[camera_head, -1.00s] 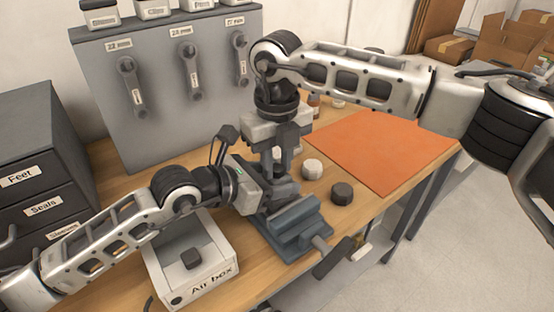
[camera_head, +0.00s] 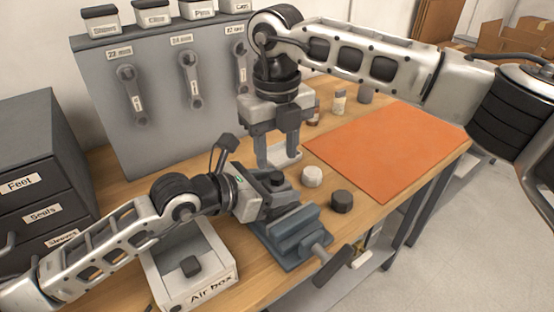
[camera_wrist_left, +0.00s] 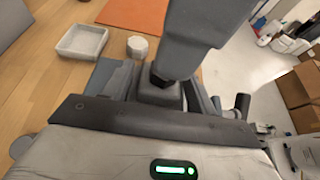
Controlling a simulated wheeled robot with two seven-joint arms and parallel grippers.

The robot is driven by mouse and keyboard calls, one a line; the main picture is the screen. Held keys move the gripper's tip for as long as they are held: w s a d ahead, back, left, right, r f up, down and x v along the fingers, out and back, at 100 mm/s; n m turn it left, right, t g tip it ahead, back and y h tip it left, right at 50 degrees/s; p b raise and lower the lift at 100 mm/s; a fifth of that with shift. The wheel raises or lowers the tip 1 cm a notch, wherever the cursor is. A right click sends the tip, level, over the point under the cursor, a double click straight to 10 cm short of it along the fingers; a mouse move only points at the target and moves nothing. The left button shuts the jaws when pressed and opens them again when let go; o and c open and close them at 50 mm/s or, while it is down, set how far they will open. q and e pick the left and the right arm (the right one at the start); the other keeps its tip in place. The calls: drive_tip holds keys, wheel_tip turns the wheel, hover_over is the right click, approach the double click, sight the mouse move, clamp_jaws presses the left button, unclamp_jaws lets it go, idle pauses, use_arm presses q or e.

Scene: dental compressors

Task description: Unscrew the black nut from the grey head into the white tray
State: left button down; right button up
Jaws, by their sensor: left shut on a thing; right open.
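My left gripper (camera_head: 277,186) is shut on the grey head (camera_wrist_left: 160,93), just above the blue vise (camera_head: 290,238). The black nut (camera_wrist_left: 160,78) shows as a small dark piece on top of the grey head in the left wrist view, partly hidden by a large grey finger in front. My right gripper (camera_head: 278,158) is open, fingers pointing down, above and behind the left one, with nothing seen between its fingers. The white tray (camera_wrist_left: 82,42) lies on the table behind the grippers and looks empty; in the head view the right fingers partly cover it.
A white round piece (camera_head: 312,176) and a black round piece (camera_head: 342,201) stand right of the grippers. The orange mat (camera_head: 390,150) is clear. The air box (camera_head: 212,289) is at front left. A grey wrench panel (camera_head: 160,90) stands behind.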

sight(277, 175)
wheel_tip(277, 175, up, 3)
drive_tip(key=m, duration=0.2)
drive_tip(key=shift+m, duration=0.4)
drive_tip(key=shift+r, duration=0.1)
drive_tip(key=shift+m, duration=0.3)
drive_tip(key=shift+f, duration=3.9)
clamp_jaws()
drive_tip(key=n, duration=0.3)
drive_tip(key=shift+n, duration=0.3)
